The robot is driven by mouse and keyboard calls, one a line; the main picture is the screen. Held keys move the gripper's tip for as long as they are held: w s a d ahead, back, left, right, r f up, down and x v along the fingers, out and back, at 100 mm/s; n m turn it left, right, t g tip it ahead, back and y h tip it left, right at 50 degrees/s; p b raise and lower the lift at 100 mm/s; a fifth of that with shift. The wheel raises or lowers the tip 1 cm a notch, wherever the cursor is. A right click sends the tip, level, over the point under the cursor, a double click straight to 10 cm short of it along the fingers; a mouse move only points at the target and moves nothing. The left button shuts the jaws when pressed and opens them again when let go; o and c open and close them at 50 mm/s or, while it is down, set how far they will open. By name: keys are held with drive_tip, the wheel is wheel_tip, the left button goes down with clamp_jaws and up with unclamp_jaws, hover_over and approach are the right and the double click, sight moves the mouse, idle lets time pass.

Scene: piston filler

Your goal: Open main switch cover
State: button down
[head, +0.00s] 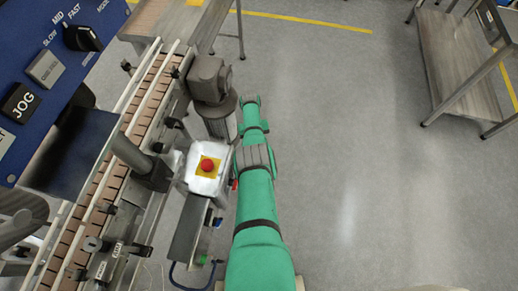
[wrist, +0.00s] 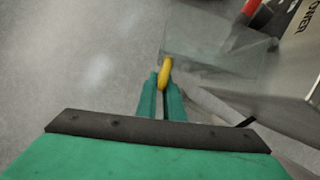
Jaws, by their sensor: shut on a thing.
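The main switch cover (wrist: 215,50) is a clear, greyish panel in the wrist view, with a yellow tab (wrist: 165,68) at its lower left edge. My gripper (wrist: 164,82) is shut on this yellow tab. A red switch part (wrist: 256,14) shows beyond the cover's upper right side, cut by the picture edge. The cover's exact angle to the box is hard to tell. In the head view, a bit of red (head: 235,184) shows on the box's side beside my green arm. My arm hides the cover and the fingertips there.
A light box with a red emergency button (head: 207,165) on a yellow plate stands left of my arm. A conveyor (head: 120,150), a grey motor (head: 209,80) and a blue control panel (head: 45,60) lie further left. The floor (head: 345,150) to the right is clear up to a table (head: 460,65).

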drive_tip(key=shift+w+a+r, duration=0.1)
drive_tip(key=shift+w+a, duration=0.2)
drive_tip(key=shift+w, duration=0.15)
drive_tip(key=c, duration=1.9)
unclamp_jaws()
drive_tip(key=shift+a, duration=0.1)
drive_tip(key=v, duration=1)
drive_tip(key=shift+r, duration=0.35)
drive_tip(key=shift+f, duration=0.1)
